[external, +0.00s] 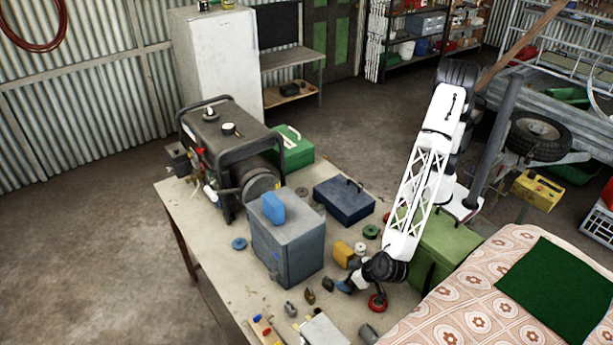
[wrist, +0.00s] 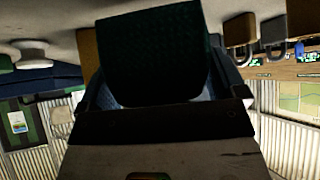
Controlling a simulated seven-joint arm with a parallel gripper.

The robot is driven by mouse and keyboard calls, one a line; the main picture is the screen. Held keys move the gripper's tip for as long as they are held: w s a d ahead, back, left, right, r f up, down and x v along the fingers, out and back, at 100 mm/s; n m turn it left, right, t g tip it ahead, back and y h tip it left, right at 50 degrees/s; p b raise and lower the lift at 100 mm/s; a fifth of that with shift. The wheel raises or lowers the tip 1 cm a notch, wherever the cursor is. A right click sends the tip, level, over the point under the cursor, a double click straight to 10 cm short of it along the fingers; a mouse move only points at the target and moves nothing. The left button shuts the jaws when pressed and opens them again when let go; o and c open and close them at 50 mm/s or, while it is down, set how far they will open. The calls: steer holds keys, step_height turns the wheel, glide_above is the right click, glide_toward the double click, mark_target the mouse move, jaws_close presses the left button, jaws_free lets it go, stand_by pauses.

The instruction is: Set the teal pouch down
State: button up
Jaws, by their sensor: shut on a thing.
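The teal pouch (wrist: 150,50) shows in the wrist view as a dark, textured block between the two bluish fingers. My gripper (wrist: 160,88) is shut on it. In the external view my gripper (external: 346,286) is low over the right part of the workbench, right of the grey metal box. There the pouch is hard to tell from the gripper. I cannot tell whether the pouch touches the bench.
The grey metal box (external: 283,246) has a blue block (external: 272,208) on top. A yellow block (external: 343,253), red ring (external: 377,302) and green tape roll (external: 371,231) lie near my gripper. A dark blue case (external: 343,200) and green chest (external: 440,250) stand close by.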

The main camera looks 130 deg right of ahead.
steer(key=shift+f, duration=0.9)
steer(key=shift+f, duration=0.1)
steer(key=o, duration=0.7)
steer(key=shift+v, duration=6.1)
steer(key=shift+w, duration=0.1)
